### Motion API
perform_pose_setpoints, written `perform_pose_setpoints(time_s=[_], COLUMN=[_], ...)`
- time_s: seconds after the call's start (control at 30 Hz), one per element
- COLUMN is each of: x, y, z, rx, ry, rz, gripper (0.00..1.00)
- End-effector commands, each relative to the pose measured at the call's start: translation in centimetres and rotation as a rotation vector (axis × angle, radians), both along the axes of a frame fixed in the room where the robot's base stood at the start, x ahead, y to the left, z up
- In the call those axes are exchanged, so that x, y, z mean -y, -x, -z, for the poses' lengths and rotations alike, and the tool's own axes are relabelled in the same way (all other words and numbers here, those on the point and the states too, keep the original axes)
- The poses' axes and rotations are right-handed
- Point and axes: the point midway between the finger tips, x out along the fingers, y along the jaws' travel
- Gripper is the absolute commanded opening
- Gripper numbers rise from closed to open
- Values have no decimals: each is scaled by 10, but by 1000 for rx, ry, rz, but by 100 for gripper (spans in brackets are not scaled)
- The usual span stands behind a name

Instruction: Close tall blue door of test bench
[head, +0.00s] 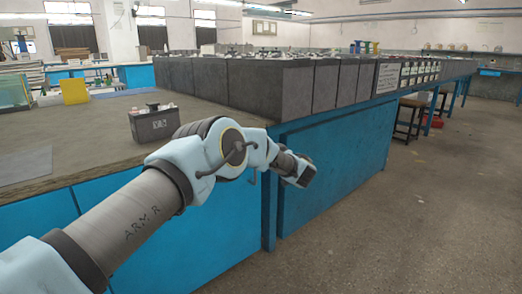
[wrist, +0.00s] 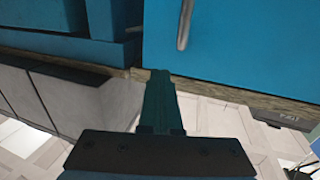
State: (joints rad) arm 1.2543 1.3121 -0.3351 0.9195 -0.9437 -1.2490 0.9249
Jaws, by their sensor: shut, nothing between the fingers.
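The test bench (head: 60,150) has blue fronts below its worktop. In the wrist view, which is upside down, a flat blue door (wrist: 250,40) with a slim metal handle (wrist: 185,25) fills the upper right. In the head view, a blue front panel (head: 215,225) lies behind and below my arm, partly hidden by it. I cannot tell how far the door stands open. My gripper (head: 305,178) is shut and empty, out beyond the bench corner. Its closed fingers (wrist: 160,75) show near the gap beside the door; I cannot tell whether they touch anything.
A dark battery (head: 154,124) stands on the worktop left of my arm. A row of large grey units (head: 270,90) runs along the bench, above a long blue front (head: 350,150). A yellow box (head: 74,91) sits farther back. The floor at right (head: 430,220) is clear.

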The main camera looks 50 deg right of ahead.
Motion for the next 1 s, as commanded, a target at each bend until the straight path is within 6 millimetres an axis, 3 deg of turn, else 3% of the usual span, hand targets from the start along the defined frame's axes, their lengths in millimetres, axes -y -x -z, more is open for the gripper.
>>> perform_pose_setpoints(time_s=[0.5, 0.7, 1.0], x=[-11, -13, -13], y=[76, 88, 89], z=[0, 1, 1], rx=[-1, -1, -1], ry=[-1, -1, -1], rz=[0, -1, -1], gripper=[0, 0, 0])
